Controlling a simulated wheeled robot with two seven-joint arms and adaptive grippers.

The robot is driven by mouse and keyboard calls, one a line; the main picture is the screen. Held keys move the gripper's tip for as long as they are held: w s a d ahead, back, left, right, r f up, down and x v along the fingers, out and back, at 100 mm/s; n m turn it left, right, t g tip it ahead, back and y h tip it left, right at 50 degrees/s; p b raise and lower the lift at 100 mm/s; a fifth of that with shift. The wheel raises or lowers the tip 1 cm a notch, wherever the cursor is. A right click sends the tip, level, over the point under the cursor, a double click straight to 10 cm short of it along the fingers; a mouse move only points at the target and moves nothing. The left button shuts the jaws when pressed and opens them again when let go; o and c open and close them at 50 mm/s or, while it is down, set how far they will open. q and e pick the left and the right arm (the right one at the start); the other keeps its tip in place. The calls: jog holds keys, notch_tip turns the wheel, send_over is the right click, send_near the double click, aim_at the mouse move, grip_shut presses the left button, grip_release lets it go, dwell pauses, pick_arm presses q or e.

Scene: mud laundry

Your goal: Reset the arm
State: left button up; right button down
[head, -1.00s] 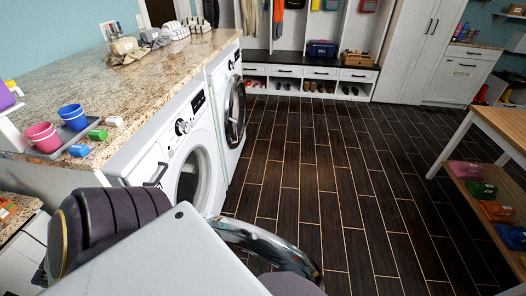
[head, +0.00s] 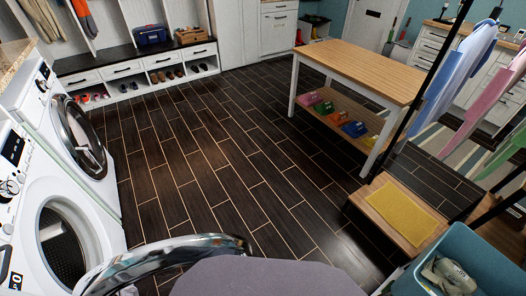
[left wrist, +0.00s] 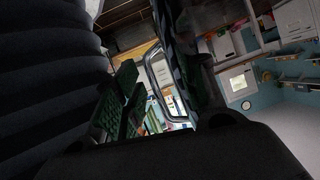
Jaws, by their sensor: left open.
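In the left wrist view my left gripper (left wrist: 155,85) shows dark fingers, standing apart with nothing seen between them. A ribbed dark part of my own arm fills the left of that view. In the head view neither gripper shows; a grey part of my own body covers the bottom middle. My right gripper is in no view.
An open washer door (head: 165,262) stands close at bottom left, by two white machines (head: 62,225). A wooden table (head: 365,72) is at upper right. A blue basket (head: 470,245) and hanging clothes are at right. The dark floor (head: 215,165) between is clear.

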pick_arm(q)
jog(key=s+a+f+g+y, duration=0.3)
jog(key=s+a+f+y, duration=0.15)
jog(key=a+f, duration=0.5)
jog(key=s+a+f+n+g+y, duration=0.25)
jog(key=s+a+f, duration=0.35)
jog(key=s+a, duration=0.35)
jog(key=s+a+f+n+g+y, duration=0.25)
jog(key=s+a+f+y, duration=0.2)
jog(key=s+a, duration=0.45)
jog(key=d+f+n+g+p, duration=0.2)
jog(key=d+f, duration=0.2)
jog(key=d, duration=0.5)
jog(key=w+d+t+h, duration=0.1)
jog(key=w+d+t, duration=0.1)
jog(key=w+d, duration=0.8)
jog(key=w, duration=0.2)
jog(key=shift+w+n+h+p, duration=0.3)
jog(key=shift+n+h+p, duration=0.05)
jog(key=shift+n+p, duration=0.05)
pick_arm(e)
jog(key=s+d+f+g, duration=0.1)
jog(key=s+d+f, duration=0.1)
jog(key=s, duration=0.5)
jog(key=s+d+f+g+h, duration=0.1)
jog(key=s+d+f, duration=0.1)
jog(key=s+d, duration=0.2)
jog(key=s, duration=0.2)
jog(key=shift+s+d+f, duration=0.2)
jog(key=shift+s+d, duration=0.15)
